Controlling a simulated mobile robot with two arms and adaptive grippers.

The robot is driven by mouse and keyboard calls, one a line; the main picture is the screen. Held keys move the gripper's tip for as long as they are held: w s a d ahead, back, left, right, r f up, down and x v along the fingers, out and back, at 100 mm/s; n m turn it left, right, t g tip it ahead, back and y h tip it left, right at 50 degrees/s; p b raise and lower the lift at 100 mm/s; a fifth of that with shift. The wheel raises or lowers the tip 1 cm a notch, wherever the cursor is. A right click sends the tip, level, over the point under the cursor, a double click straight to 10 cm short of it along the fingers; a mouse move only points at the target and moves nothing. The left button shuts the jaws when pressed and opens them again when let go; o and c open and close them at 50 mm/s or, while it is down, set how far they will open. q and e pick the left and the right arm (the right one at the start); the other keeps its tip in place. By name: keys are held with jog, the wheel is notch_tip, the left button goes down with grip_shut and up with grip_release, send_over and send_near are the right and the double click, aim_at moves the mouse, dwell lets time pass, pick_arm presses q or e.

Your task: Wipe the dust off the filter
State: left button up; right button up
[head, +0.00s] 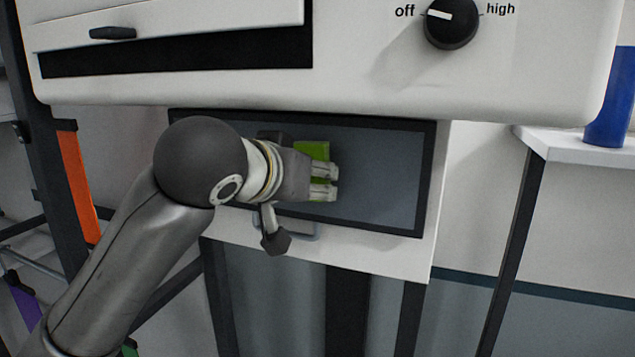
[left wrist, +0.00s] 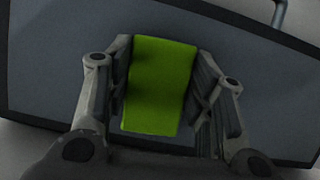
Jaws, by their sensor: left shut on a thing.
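The filter (head: 385,180) is a grey-blue panel in a dark frame, set in the white machine below its body. It also fills most of the left wrist view (left wrist: 55,60). My left gripper (head: 325,182) is in front of the filter, left of its middle. It is shut on a green sponge (head: 313,150), which shows between the two fingers in the left wrist view (left wrist: 158,85). I cannot tell whether the sponge touches the filter. My left arm and gripper hide the filter's left part. My right gripper is not in view.
The white machine (head: 450,80) overhangs the filter, with an off-high knob (head: 451,22) and a dark slot above. A handle (head: 300,230) sits below the filter. A white table (head: 570,147) with a blue cylinder (head: 610,110) stands at the right.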

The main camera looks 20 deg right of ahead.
pick_arm(q)
jog(key=w+a, duration=0.8)
jog(key=a, duration=0.3)
jog(key=shift+w+a, duration=0.15)
dwell(1.2)
jog(key=s+a, duration=0.1)
jog(key=s+a+b, duration=0.1)
jog(key=s, duration=0.1)
jog(key=s+a, duration=0.1)
jog(key=s, duration=0.1)
jog(key=shift+a, duration=0.15)
dwell(0.3)
jog(key=shift+s+a, duration=0.95)
jog(key=shift+s, duration=0.25)
